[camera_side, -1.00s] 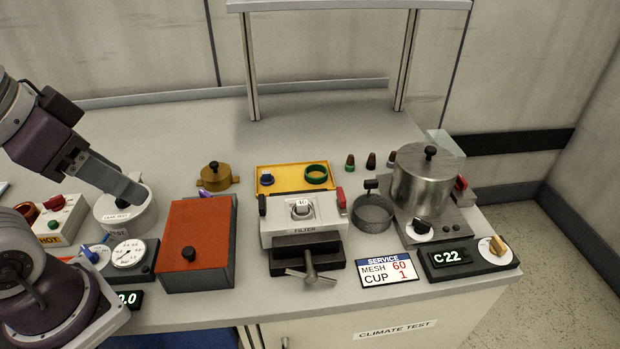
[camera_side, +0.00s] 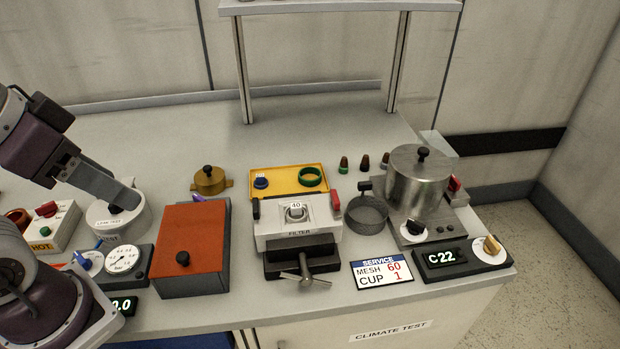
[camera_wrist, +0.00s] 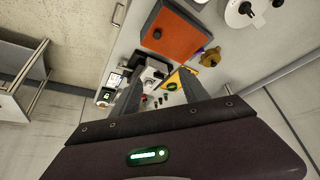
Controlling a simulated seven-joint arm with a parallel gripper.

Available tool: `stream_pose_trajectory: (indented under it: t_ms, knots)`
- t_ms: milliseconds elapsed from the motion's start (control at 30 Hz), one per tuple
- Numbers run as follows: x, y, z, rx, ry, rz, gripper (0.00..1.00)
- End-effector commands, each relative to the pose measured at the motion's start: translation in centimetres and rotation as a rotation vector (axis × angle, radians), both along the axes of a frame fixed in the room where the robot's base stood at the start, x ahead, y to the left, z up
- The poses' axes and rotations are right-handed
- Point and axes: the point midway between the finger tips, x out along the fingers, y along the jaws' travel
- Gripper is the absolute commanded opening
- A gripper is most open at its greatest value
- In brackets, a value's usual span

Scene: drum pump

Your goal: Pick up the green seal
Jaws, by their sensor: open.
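The green seal (camera_side: 311,176) is a ring lying flat at the right end of a shallow yellow tray (camera_side: 287,191), behind the filter unit. A small blue part (camera_side: 261,182) sits at the tray's left end. My gripper (camera_side: 128,203) is far to the left of the seal, over the white round leak-test pot. It is open, and nothing shows between its fingers. In the wrist view the two fingers (camera_wrist: 158,92) stand apart, and the yellow tray (camera_wrist: 183,77) shows between them; the seal is too small there to make out surely.
The orange-lidded box (camera_side: 190,245) and brass pot (camera_side: 209,180) stand between my gripper and the tray. The filter unit (camera_side: 297,222) is just in front of the tray. The mesh basket (camera_side: 367,214) and steel pot (camera_side: 418,180) are to its right. The bench behind is clear.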

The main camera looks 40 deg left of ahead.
Motion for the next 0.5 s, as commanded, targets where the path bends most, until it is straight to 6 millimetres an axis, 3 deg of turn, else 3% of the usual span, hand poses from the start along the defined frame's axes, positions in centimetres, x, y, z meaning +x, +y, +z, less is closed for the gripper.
stream_pose_trajectory:
  t_ms: [33,167,500]
  knots:
    - [0.0,0.0,0.0,0.0,0.0,0.0,0.52]
    - [0.0,0.0,0.0,0.0,0.0,0.0,0.78]
    - [0.62,-0.11,0.34,-0.021,0.006,0.027,0.79]
